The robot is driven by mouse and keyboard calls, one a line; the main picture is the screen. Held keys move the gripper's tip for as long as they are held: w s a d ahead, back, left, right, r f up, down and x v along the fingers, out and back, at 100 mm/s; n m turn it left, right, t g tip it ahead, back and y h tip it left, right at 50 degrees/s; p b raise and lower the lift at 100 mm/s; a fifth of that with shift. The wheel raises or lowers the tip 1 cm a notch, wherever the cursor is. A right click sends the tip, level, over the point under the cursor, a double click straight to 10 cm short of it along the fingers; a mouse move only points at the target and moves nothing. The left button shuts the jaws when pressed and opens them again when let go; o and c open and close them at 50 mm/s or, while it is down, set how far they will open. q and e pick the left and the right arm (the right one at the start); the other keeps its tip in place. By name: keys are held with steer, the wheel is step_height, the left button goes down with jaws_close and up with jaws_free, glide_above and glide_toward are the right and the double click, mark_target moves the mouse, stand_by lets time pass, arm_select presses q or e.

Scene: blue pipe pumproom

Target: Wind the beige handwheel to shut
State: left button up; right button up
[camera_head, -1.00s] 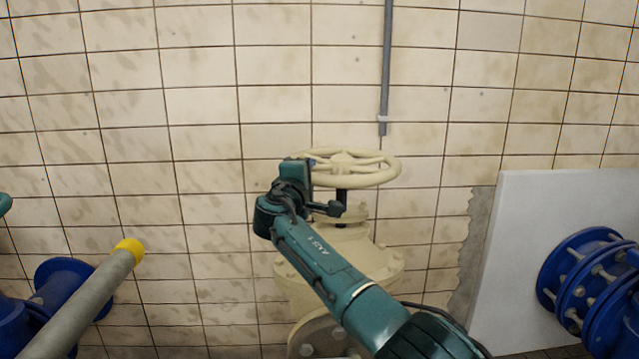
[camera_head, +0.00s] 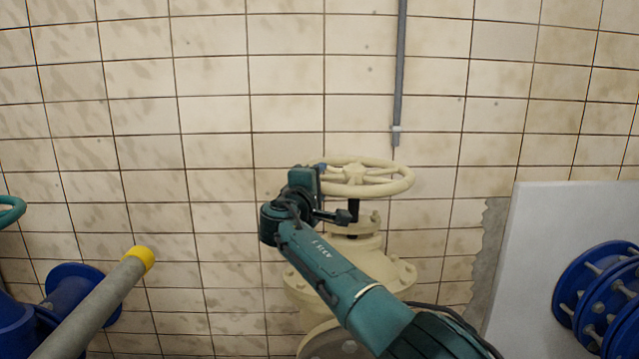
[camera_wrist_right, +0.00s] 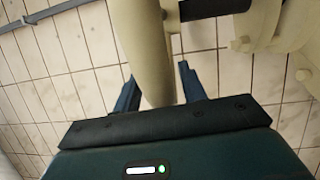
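The beige handwheel (camera_head: 365,178) sits level on a dark stem above a beige valve body (camera_head: 345,262) in the head view. My right gripper (camera_head: 318,178) is at the left side of its rim. In the right wrist view the beige rim (camera_wrist_right: 148,50) passes between the two fingers of my right gripper (camera_wrist_right: 160,90). The fingers stand apart on either side of the rim, with narrow gaps showing. My right forearm covers part of the valve body. My left gripper is not in view.
A grey pipe with a yellow end (camera_head: 141,260) and a blue flanged pipe (camera_head: 75,292) are at the lower left. A white panel (camera_head: 560,250) and blue flanges (camera_head: 600,290) are at the right. The tiled wall (camera_head: 250,120) stands behind, with a thin grey conduit (camera_head: 399,70).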

steer(key=shift+o, duration=0.3)
steer(key=shift+f, duration=0.1)
steer(key=shift+s+a, duration=0.25)
steer(key=shift+s, duration=0.2)
steer(key=shift+s+a+p, duration=0.15)
steer(key=shift+s+p, duration=0.4)
steer(key=shift+s, duration=0.15)
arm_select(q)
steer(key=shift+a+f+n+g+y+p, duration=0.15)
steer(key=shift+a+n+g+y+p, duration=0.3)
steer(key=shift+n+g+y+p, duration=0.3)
arm_select(e)
steer(key=v, duration=1)
steer(key=shift+s, duration=0.4)
steer(key=shift+a, duration=0.1)
steer(key=shift+c, duration=0.2)
